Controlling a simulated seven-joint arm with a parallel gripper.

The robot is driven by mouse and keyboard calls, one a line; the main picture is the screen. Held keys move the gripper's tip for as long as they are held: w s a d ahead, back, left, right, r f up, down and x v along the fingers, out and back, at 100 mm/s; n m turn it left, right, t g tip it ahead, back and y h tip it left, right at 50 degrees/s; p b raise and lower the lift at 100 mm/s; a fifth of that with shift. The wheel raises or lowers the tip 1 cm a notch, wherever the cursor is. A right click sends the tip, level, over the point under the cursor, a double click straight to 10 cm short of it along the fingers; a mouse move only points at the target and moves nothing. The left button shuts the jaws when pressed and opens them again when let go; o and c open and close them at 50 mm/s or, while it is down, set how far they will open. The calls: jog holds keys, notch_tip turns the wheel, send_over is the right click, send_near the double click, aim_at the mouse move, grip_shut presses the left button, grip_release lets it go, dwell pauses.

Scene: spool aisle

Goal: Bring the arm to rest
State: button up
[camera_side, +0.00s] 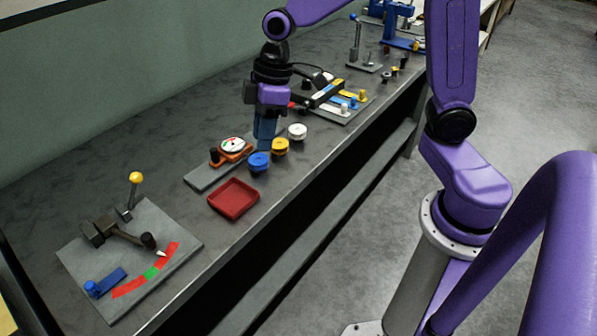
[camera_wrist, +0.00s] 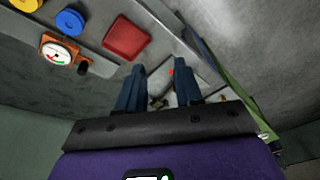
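My gripper (camera_side: 264,140) hangs over the bench (camera_side: 205,125), fingers pointing down, in front of the back wall. In the side view its blue fingers overlap and look close to the dial gauge and the spools; I cannot tell how high above the bench they are. In the wrist view my gripper (camera_wrist: 160,76) has its two blue fingers well apart with nothing held between them. Beyond the fingertips lies a plate with a small red spot, partly hidden by the fingers.
Blue (camera_side: 259,162), yellow (camera_side: 280,146) and white (camera_side: 297,131) spools stand beside the gauge (camera_side: 233,148). A red tray (camera_side: 233,197) lies nearer. A lever plate (camera_side: 178,222) is at left; a panel with coloured parts (camera_side: 345,102) is behind. The bench's front strip is clear.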

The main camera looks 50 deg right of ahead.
jog(key=s+d+n+h, duration=0.1)
jog(key=s+d, duration=0.2)
jog(key=s, duration=0.8)
jog(key=s+d+n+h, duration=0.1)
jog(key=s+d, duration=0.2)
jog(key=s, duration=0.8)
jog(key=shift+d+f+g, duration=0.25)
jog(key=shift+f+g, duration=0.05)
jog(key=shift+f, duration=0.15)
